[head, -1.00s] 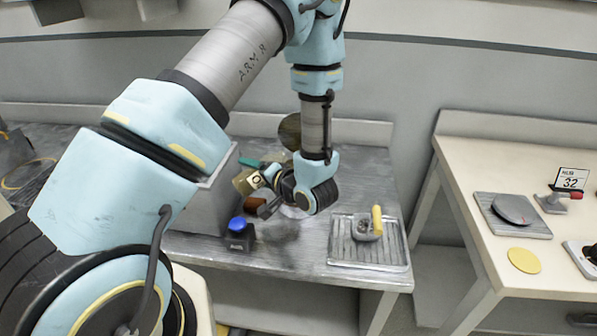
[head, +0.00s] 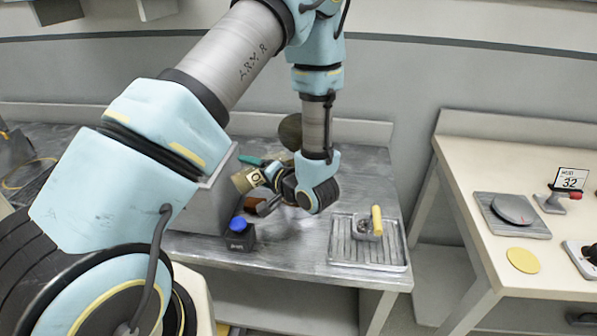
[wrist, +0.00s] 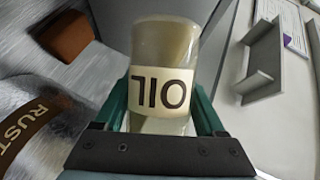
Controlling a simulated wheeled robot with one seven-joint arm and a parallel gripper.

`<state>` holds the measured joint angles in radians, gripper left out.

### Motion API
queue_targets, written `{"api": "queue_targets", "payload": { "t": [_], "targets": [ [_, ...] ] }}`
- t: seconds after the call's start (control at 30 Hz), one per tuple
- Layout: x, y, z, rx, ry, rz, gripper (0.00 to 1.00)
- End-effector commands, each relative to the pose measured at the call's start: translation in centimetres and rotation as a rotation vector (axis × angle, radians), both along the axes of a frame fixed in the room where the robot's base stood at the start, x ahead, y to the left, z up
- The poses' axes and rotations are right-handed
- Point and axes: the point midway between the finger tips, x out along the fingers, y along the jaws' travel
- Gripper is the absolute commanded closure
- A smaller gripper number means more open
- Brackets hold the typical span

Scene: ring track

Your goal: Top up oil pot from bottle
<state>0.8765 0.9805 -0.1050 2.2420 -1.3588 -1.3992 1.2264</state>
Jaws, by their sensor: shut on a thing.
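My gripper (wrist: 160,125) is shut on the oil bottle (wrist: 162,50), a pale bottle with a cream OIL label. The label reads upside down in the wrist view, and the green fingers press its two sides. In the head view the bottle (head: 246,180) is tilted above the left part of the grey bench, and my wrist hides part of the gripper. A small grey metal vessel with a yellow handle (head: 376,220) stands on a ribbed tray (head: 340,258) to the right. I cannot tell for sure that it is the oil pot.
A dark blue-capped container (head: 238,232) stands near the bench's front edge. A brown block (head: 255,203) lies below the bottle. A brown RUST-labelled thing (wrist: 20,135) shows in the wrist view. A cream table (head: 455,150) stands right, across a gap.

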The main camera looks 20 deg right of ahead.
Motion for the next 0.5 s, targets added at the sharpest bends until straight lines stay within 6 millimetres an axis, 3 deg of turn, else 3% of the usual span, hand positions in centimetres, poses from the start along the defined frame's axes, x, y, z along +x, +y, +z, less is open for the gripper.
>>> {"api": "queue_targets", "payload": {
  "t": [0.5],
  "targets": [
    [-0.01, 0.1, 0.38, 0.037, 0.003, 0.0, 1.0]
  ]
}}
